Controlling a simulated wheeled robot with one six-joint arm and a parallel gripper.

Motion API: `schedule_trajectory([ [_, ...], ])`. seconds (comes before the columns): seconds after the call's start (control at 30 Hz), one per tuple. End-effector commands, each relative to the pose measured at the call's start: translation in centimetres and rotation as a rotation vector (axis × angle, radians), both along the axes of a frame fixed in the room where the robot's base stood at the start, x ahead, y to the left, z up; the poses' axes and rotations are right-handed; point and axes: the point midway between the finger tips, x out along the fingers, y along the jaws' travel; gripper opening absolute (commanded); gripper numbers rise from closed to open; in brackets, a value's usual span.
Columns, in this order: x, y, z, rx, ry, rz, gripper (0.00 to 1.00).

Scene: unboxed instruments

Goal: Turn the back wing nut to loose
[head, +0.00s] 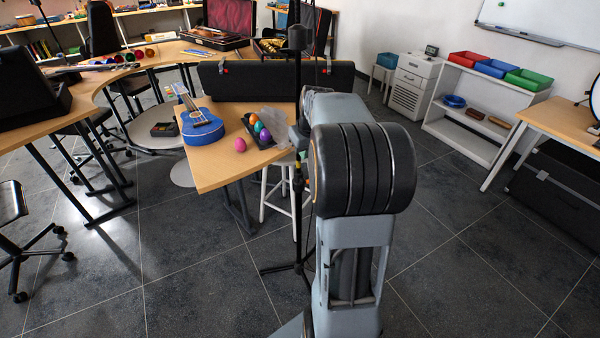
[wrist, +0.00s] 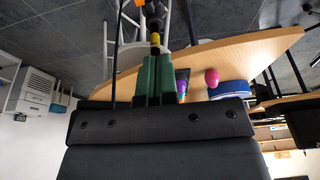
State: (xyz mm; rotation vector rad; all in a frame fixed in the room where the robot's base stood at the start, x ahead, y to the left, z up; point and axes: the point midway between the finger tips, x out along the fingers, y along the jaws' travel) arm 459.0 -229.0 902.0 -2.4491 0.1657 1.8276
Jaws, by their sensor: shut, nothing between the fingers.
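A black stand (head: 298,205) rises from a tripod base on the floor by the corner of the near table in the head view. Part of it shows past my fingers in the wrist view, with a small yellow part (wrist: 155,40) and an orange part (wrist: 139,3). I cannot tell which of these, if any, is the back wing nut. My gripper (wrist: 155,58) has its two green fingers shut side by side, with nothing between them. The fingertips are in line with the yellow part; I cannot tell whether they touch it. In the head view my arm hides most of my gripper.
A wooden table (head: 215,175) beside the stand holds a blue ukulele (head: 200,125), a pink egg (head: 240,145) and a tray of coloured eggs. A long black case (head: 250,82) stands behind. A white stool (head: 287,190) is beside the stand. Floor at the right is clear.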

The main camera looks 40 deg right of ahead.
Motion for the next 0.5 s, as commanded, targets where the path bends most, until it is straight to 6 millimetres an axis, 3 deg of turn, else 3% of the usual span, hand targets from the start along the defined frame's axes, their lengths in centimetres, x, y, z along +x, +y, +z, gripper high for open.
schedule_trajectory([
  [0.5,2.5,-0.4,-8.9,0.001,0.003,0.0,0.0],
])
